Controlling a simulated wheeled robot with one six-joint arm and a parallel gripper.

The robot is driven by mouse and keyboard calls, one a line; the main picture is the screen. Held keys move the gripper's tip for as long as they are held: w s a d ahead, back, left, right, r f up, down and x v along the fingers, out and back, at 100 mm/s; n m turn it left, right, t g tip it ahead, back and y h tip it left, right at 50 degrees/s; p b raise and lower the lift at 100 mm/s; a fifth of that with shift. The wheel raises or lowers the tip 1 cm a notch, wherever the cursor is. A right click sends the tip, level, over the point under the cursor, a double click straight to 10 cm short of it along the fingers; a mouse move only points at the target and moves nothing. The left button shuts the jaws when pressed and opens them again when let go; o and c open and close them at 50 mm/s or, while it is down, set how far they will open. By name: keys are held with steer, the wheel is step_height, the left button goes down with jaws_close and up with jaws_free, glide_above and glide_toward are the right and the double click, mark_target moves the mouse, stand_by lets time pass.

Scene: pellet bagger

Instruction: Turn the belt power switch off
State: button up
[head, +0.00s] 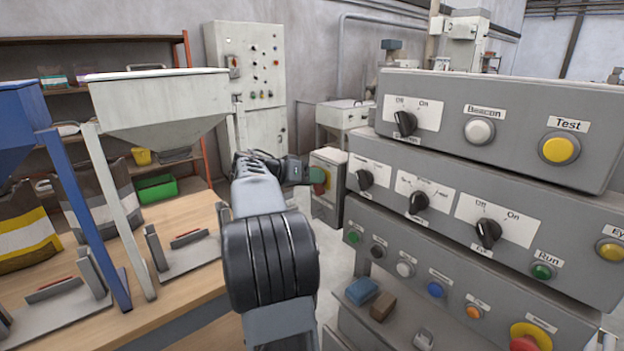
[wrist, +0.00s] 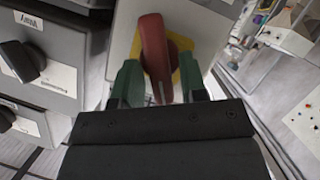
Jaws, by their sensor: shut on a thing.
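A red rotary switch handle (wrist: 153,45) on a yellow backing plate (wrist: 184,62) is in the middle of the wrist view; I can read no label on it. It sits on the face of a pale box. My gripper (wrist: 157,82) has its green fingers on either side of the handle, shut on its lower part. In the wrist view the handle stands nearly upright. In the head view my gripper (head: 312,175) reaches the grey switch box (head: 327,209) behind the console's left end. The handle is mostly hidden there by my fingers.
A stepped grey console (head: 460,185) with black knobs and coloured buttons stands close on the right. A wooden table (head: 185,225) with a hopper (head: 165,105) is on the left. A tall pale cabinet (head: 262,145) stands behind. Floor shows between table and console.

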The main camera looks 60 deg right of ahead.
steer(key=n+g, duration=0.2)
steer(key=n, duration=0.1)
steer(key=n+p, duration=0.1)
steer(key=shift+w+d+f+n+g, duration=0.1)
steer(key=shift+w+f+n+g, duration=0.15)
steer(key=shift+n+g, duration=0.15)
steer(key=n+g+p, duration=0.1)
steer(key=n, duration=0.1)
steer(key=n+g+h, duration=0.1)
steer(key=n, duration=0.1)
steer(key=shift+f+p, duration=0.2)
steer(key=shift+p, duration=0.15)
steer(key=shift+n, duration=0.4)
steer(key=o, duration=0.6)
steer(key=shift+w, duration=0.15)
steer(key=v, duration=1.3)
steer(key=shift+a+f+b, duration=0.25)
steer(key=shift+a+b, duration=0.15)
steer(key=shift+b, duration=0.05)
